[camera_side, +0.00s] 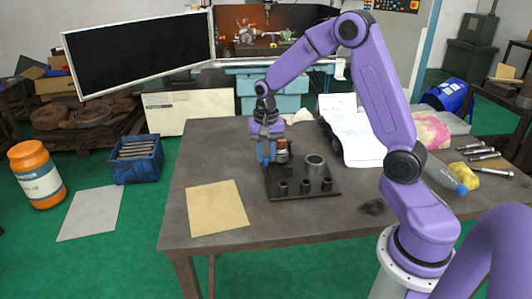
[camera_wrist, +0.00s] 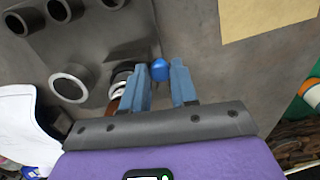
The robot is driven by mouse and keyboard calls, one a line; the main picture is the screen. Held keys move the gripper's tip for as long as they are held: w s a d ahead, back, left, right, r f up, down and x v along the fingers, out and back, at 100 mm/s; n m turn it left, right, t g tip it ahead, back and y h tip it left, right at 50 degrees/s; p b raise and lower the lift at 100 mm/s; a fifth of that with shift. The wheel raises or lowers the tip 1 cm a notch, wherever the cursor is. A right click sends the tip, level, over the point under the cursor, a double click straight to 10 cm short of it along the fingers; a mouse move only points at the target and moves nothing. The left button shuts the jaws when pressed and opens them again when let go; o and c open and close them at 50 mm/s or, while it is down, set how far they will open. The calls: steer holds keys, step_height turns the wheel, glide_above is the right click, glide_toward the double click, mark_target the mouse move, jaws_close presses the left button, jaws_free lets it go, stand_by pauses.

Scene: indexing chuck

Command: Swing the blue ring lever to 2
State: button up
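The blue ring lever shows in the wrist view as a round blue knob (camera_wrist: 160,70) at the fingertips, between them or just beyond. My gripper (camera_wrist: 161,72) has two blue fingers standing apart, with a small gap seen beside the knob. In the side view my gripper (camera_side: 266,160) points down beside the chuck (camera_side: 282,152), at the back left of a dark fixture plate (camera_side: 305,194). The chuck is partly hidden behind my left finger in the wrist view (camera_wrist: 121,80). The number marks and the lever's arm cannot be made out.
A wide grey ring (camera_side: 315,165) and several short dark cylinders (camera_side: 305,186) stand on the plate near the chuck. A tan sheet (camera_side: 217,207) lies flat on the table (camera_side: 180,215) to the left. White papers (camera_side: 357,138) and a bottle (camera_side: 443,174) lie to the right.

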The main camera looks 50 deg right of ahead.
jaws_close()
steer(key=s+n, duration=0.1)
steer(key=n, duration=0.1)
steer(key=s+n, duration=0.1)
steer(key=n, duration=0.2)
steer(key=s+n, duration=0.1)
steer(key=n, duration=0.1)
steer(key=s+n, duration=0.1)
steer(key=n, duration=0.1)
steer(key=shift+s+d, duration=0.1)
steer(key=shift+d, duration=0.2)
steer(key=n, duration=0.1)
steer(key=s+d+n, duration=0.1)
steer(key=n, duration=0.2)
steer(key=shift+s+d+n, duration=0.25)
steer(key=shift+s+n, duration=0.05)
steer(key=shift+s+d+n, duration=0.25)
steer(key=shift+d+n, duration=0.2)
steer(key=shift+n, duration=0.55)
steer(key=shift+s+d+n, duration=0.2)
steer(key=shift+d+n, duration=0.25)
steer(key=shift+n, duration=0.55)
